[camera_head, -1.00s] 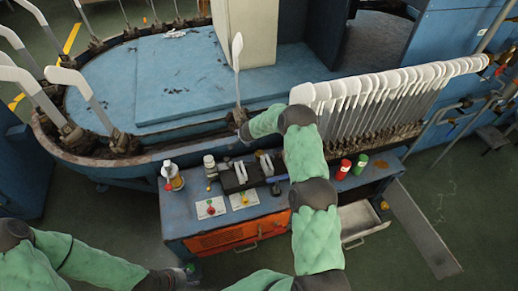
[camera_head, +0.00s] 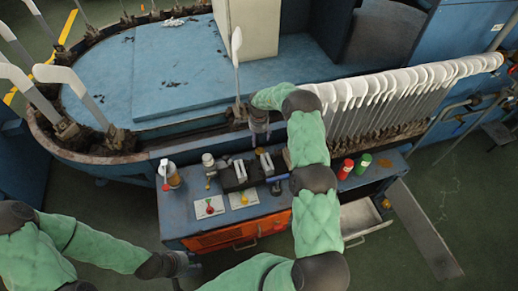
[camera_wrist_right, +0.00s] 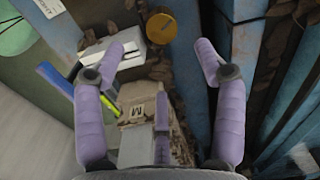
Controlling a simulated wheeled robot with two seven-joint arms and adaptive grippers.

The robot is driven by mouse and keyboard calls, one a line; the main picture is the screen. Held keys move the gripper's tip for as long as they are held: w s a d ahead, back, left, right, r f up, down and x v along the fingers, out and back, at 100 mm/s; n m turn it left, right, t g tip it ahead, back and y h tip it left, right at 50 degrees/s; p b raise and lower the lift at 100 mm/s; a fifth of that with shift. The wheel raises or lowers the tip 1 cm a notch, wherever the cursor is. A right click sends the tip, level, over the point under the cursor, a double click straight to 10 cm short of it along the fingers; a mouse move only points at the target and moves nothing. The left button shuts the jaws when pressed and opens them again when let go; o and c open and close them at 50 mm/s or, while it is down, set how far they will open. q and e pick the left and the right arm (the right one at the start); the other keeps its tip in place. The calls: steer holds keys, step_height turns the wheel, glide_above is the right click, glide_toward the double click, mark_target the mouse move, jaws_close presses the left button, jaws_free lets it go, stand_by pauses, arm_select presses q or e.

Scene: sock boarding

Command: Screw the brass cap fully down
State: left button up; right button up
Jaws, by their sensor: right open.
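The brass cap (camera_wrist_right: 161,28) is a round, ridged, gold-coloured piece at the top of the right wrist view, just beyond the fingertips. I cannot pick it out in the head view. My right gripper (camera_head: 262,143) hangs over the back of the bench, beside the upright white form (camera_head: 236,60). In the right wrist view its two purple fingers (camera_wrist_right: 162,58) are spread wide with nothing between their tips. How tightly the cap is seated cannot be seen. My left gripper (camera_head: 184,265) is dark and low in front of the bench; its finger state is unclear.
The blue bench (camera_head: 178,222) carries a vise-like fixture (camera_head: 233,181), bottles (camera_head: 208,161), a red can (camera_head: 345,168) and a green can (camera_head: 364,160). An open drawer (camera_head: 362,222) juts out at right. A row of white forms (camera_head: 400,92) stands behind.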

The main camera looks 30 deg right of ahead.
mark_target(259, 152)
step_height(259, 152, down, 11)
steer(key=b, duration=0.4)
steer(key=shift+r, duration=0.15)
steer(key=c, duration=1.1)
